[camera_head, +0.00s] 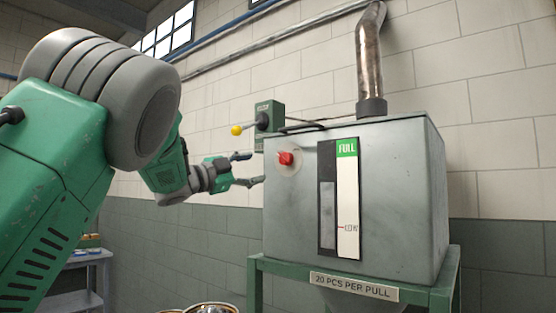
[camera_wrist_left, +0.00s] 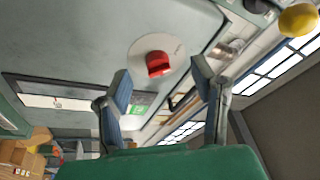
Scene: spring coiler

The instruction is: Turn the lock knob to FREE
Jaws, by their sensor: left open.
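The red lock knob (camera_head: 286,158) sits on a pale round plate (camera_head: 291,169) on the front of the grey metal box (camera_head: 400,200), near its upper left corner. In the left wrist view the red knob (camera_wrist_left: 158,64) shows on its round plate (camera_wrist_left: 175,47), ahead of and between the fingertips. The lettering on the plate is too small to read. My left gripper (camera_head: 246,169) is open and empty, just left of the box and apart from the knob. Its two fingers also show in the left wrist view (camera_wrist_left: 162,78). My right gripper is in neither view.
A green unit (camera_head: 268,117) with a yellow ball-ended lever (camera_head: 237,130) stands behind the box's left side. A FULL/LOW level gauge (camera_head: 340,200) is right of the knob. A metal pipe (camera_head: 370,60) rises from the top. The green stand (camera_head: 353,281) carries the box.

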